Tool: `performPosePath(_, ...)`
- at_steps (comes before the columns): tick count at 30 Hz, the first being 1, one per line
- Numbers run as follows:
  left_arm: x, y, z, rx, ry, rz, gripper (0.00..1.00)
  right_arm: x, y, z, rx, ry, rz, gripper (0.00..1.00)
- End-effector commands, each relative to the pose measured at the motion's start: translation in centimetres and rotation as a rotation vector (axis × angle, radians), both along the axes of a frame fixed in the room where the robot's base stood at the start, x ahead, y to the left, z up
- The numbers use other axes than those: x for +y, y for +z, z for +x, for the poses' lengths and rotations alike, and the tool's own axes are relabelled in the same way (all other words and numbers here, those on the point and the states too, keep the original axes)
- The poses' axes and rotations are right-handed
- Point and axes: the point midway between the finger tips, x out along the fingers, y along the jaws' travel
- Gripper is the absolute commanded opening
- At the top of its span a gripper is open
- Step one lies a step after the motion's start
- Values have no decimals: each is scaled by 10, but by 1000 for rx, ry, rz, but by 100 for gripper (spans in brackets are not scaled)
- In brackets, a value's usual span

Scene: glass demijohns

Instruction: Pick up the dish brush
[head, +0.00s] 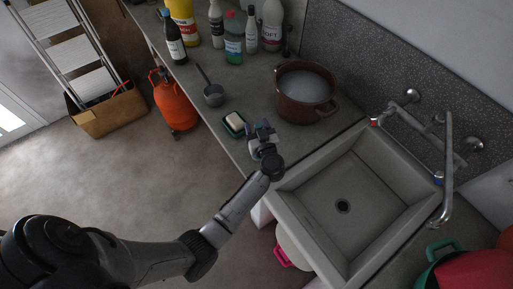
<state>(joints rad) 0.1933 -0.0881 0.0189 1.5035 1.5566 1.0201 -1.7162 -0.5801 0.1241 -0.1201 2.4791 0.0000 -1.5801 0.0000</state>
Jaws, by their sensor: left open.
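I cannot make out a dish brush for certain in the head view; part of the counter behind my left gripper is hidden. My left gripper (262,130) is open over the counter (212,123), between the sink and the soap dish. The green soap dish (226,130) with a pale bar of soap (235,122) lies just left of the gripper. A small bluish patch shows at the fingers, too small to tell what it is. My right gripper is not in view.
A brown pot (303,115) stands just behind the gripper, and the stone sink (345,175) lies to the right with a tap (447,165). A small saucepan (214,96) and several bottles (233,45) stand farther back. An orange gas cylinder (176,103) stands on the floor.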

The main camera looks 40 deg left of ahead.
Motion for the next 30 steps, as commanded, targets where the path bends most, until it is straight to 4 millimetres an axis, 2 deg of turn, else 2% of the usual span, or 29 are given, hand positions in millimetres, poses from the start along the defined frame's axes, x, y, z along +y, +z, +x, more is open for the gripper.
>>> performPosePath(8, 0, 1, 0, 0, 0, 0, 54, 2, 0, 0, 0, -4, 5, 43)
performPosePath(24, 0, 0, 0, 1, 0, 0, 2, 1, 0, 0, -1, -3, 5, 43)
performPosePath(30, 0, 0, 0, 1, 0, 1, 1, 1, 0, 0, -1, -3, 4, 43)
